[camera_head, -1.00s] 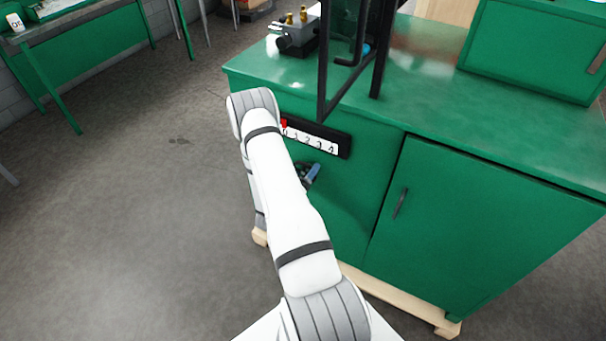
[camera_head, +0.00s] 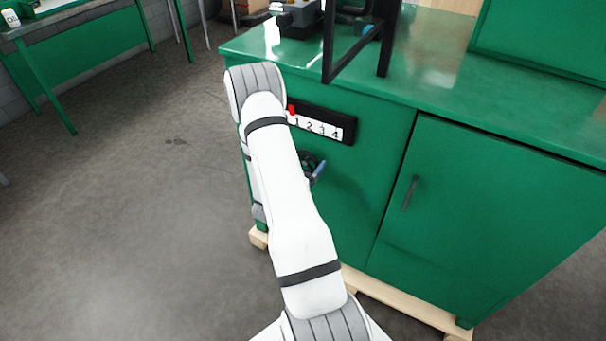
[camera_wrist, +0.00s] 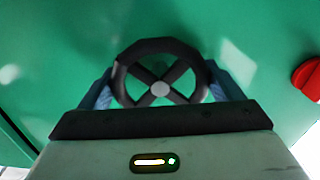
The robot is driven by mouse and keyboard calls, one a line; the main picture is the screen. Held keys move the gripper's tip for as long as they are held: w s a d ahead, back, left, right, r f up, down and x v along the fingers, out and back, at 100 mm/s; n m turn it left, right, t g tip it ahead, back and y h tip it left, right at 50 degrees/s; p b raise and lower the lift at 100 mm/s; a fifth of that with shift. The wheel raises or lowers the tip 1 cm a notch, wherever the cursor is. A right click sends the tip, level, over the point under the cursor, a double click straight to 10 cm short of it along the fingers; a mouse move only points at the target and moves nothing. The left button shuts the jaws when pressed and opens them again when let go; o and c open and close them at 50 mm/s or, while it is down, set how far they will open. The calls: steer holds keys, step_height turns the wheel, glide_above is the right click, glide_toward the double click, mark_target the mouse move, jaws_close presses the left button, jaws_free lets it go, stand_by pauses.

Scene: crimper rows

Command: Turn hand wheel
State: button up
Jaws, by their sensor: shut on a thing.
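The hand wheel (camera_wrist: 160,90) is dark grey, with a round rim, crossed spokes and a light hub. It is on the green cabinet front. In the wrist view my gripper (camera_wrist: 161,93) has one blue-grey finger on each side of the rim and is shut on the wheel. In the head view the wheel (camera_head: 307,160) is small and partly hidden behind my arm, with a blue finger (camera_head: 318,170) beside it.
The green cabinet (camera_head: 470,210) has a door with a dark handle (camera_head: 410,193) right of the wheel. A black frame (camera_head: 335,45) stands on the top. A green table (camera_head: 70,25) is at the far left. The grey floor (camera_head: 120,220) left of my arm is clear.

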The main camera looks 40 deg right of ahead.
steer(key=m+b, duration=0.1)
steer(key=b, duration=0.1)
steer(key=m+b, duration=0.3)
steer(key=b, duration=0.2)
steer(key=shift+s+d+f+m, duration=0.1)
steer(key=shift+d+f+m, duration=0.05)
steer(key=shift+f+m, duration=0.2)
steer(key=m+b, duration=0.4)
steer(key=b, duration=0.2)
steer(key=m+b, duration=0.4)
steer(key=b, duration=0.4)
steer(key=m+b, duration=0.4)
steer(key=b, duration=0.3)
steer(key=m+b, duration=0.2)
steer(key=b, duration=0.2)
steer(key=shift+m, duration=0.35)
steer(key=m+b, duration=0.2)
steer(key=b, duration=0.1)
steer(key=shift+r+m, duration=0.15)
steer(key=shift+m, duration=0.15)
steer(key=m, duration=0.2)
steer(key=shift+r+m, duration=0.2)
steer(key=shift+m, duration=0.1)
steer(key=shift+r+m, duration=0.1)
steer(key=shift+m, duration=1.6)
steer(key=shift+r, duration=0.1)
